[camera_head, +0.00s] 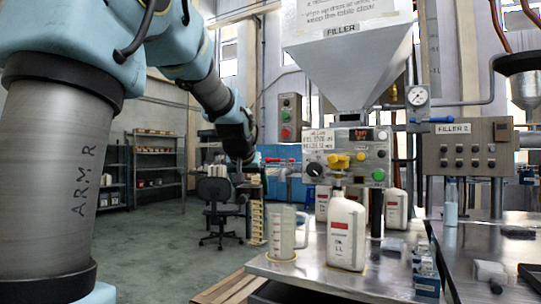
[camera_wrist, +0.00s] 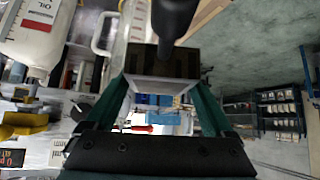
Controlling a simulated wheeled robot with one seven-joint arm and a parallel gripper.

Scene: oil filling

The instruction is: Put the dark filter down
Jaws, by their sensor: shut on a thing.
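My gripper (camera_wrist: 163,84) is shut, its two green fingers on either side of a dark block with a pale grey face. A black cylinder (camera_wrist: 175,18) stands out beyond the block at the top of the wrist view. Block and cylinder look like the dark filter, but I cannot tell where one ends and the other begins. In the head view my gripper (camera_head: 255,163) is small and dark, in the air left of the metal bench (camera_head: 310,275). The filter is hard to make out there.
A clear measuring jug (camera_head: 283,233) and a white oil bottle (camera_head: 346,232) stand on the bench; the bottle also shows in the wrist view (camera_wrist: 30,62). The filler hopper (camera_head: 350,75) hangs above. Small blue boxes (camera_head: 426,270) stand at the right. Open floor (camera_head: 160,245) lies left.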

